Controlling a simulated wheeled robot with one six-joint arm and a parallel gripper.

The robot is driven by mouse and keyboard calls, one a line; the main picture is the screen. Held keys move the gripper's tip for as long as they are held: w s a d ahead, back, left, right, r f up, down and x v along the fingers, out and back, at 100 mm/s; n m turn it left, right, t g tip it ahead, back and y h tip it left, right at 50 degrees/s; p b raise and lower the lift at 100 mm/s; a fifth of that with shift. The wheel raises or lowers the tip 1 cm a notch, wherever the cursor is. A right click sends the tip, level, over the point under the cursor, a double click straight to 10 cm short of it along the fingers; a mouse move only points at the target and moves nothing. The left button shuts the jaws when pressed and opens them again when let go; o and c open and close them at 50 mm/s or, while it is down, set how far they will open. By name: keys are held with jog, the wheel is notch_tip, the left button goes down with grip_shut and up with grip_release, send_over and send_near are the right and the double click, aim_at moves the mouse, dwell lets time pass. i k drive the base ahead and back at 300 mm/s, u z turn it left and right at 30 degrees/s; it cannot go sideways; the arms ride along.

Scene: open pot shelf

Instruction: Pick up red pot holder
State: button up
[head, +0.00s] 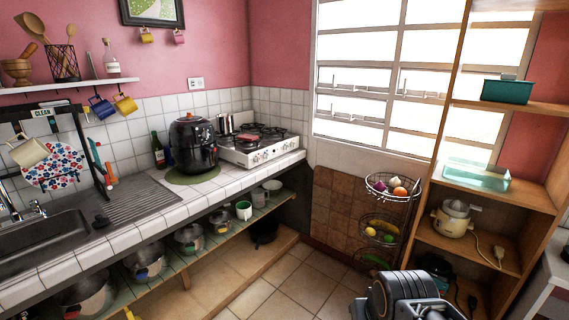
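I cannot pick out a red pot holder for certain. A small flat reddish thing (248,137) lies on the left part of the white stove (262,148); it is too small to identify. Metal pots stand on the open shelf (222,243) under the counter, among them one at the front left (88,296), one in the middle (148,262) and one farther back (190,236). Small coloured patches show on their sides, and I cannot tell what they are. A black part of my arm shows at the bottom right; the gripper's fingers are not visible.
The tiled counter (205,190) holds a sink (45,243), a black air fryer (193,143) and a green bottle (158,150). A wire fruit stand (386,222) stands beyond the open floor (285,285). A wooden shelf unit (462,205) is at the right.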

aim_at(244, 137)
jog(key=u, duration=0.3)
jog(key=i, duration=2.55)
jog(key=u, duration=0.85)
jog(key=i, duration=0.45)
jog(key=u, duration=0.2)
